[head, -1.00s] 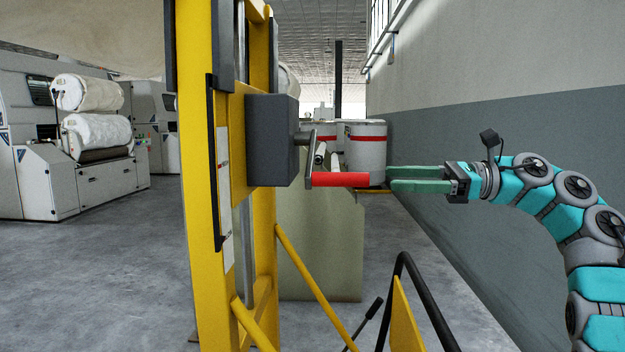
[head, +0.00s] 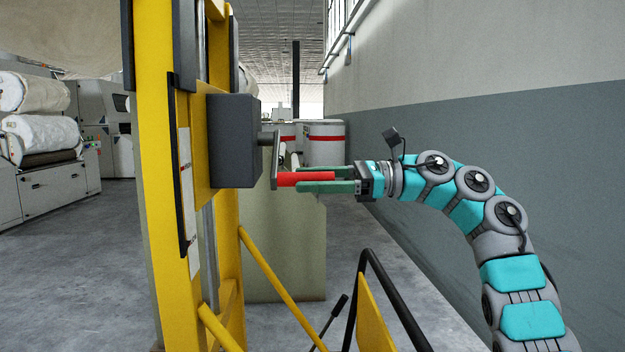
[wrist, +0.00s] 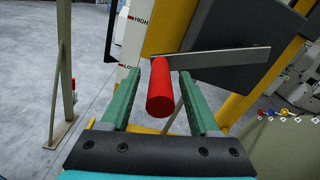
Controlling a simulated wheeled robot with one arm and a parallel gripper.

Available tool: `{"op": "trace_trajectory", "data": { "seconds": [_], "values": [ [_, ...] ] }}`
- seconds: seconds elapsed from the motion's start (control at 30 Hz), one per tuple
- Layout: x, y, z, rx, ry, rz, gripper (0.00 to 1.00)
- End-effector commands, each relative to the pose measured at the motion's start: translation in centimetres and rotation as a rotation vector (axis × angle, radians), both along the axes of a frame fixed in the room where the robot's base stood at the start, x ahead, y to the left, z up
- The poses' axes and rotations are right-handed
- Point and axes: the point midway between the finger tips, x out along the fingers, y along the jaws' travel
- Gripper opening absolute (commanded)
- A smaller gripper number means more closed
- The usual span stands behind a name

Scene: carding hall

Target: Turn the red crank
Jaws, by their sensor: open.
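The red crank handle (head: 304,179) sticks out sideways from a grey crank arm (head: 275,160). The arm joins a dark grey box (head: 233,141) on a yellow upright frame (head: 160,230). My gripper (head: 312,179) has green fingers and is open around the handle. In the wrist view the red handle (wrist: 160,88) lies between the two fingers (wrist: 156,92), with gaps on both sides. The grey crank arm (wrist: 225,58) crosses just beyond the fingertips. In the head view the near finger hides part of the handle.
Below my gripper are a black bent tube (head: 360,290), a yellow plate (head: 375,315) and a black lever (head: 330,320). White drums with red bands (head: 325,145) stand behind the crank. A grey wall (head: 500,140) runs along the right. Open floor (head: 90,260) lies at left.

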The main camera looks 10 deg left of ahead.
Motion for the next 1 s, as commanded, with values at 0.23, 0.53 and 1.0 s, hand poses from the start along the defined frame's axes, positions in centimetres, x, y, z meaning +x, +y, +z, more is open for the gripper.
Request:
{"op": "trace_trajectory", "data": {
  "seconds": [0.23, 0.53, 1.0],
  "values": [
    [0.03, -0.04, 0.01, 0.000, 0.000, -0.001, 0.48],
    [0.04, -0.05, 0.03, 0.001, 0.000, -0.001, 0.15],
    [0.04, -0.05, 0.04, 0.001, 0.000, -0.001, 0.00]
  ]
}}
